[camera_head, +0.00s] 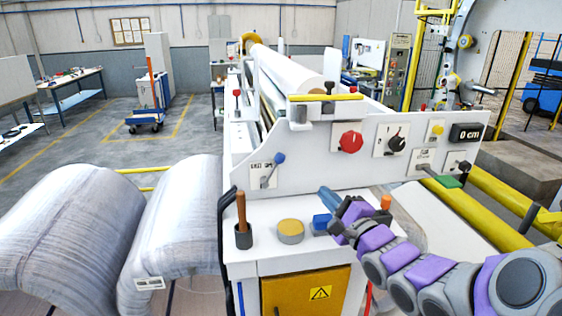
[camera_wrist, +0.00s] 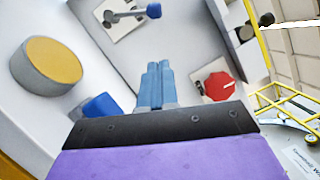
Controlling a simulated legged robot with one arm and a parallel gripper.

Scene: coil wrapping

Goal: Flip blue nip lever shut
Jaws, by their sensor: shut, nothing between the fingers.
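The blue nip lever (camera_head: 272,168) is on the lower left of the machine's white front panel. It has a blue ball knob on a thin grey arm, over a small labelled plate. In the head view it leans up and to the right. In the wrist view the lever (camera_wrist: 146,12) is at the top, its knob beyond the fingertips. My gripper (camera_head: 326,192) is to the right of the lever and lower, over the machine's shelf. In the wrist view its two blue fingers (camera_wrist: 156,68) are together, with nothing between them. The gripper does not touch the lever.
A red knob (camera_head: 350,141) and a black knob (camera_head: 396,143) are right of the lever. On the shelf stand a yellow-topped round button (camera_head: 290,231), a blue block (camera_head: 321,223) and a brown-handled stick (camera_head: 242,220). Wrapped coils (camera_head: 75,235) lie at left.

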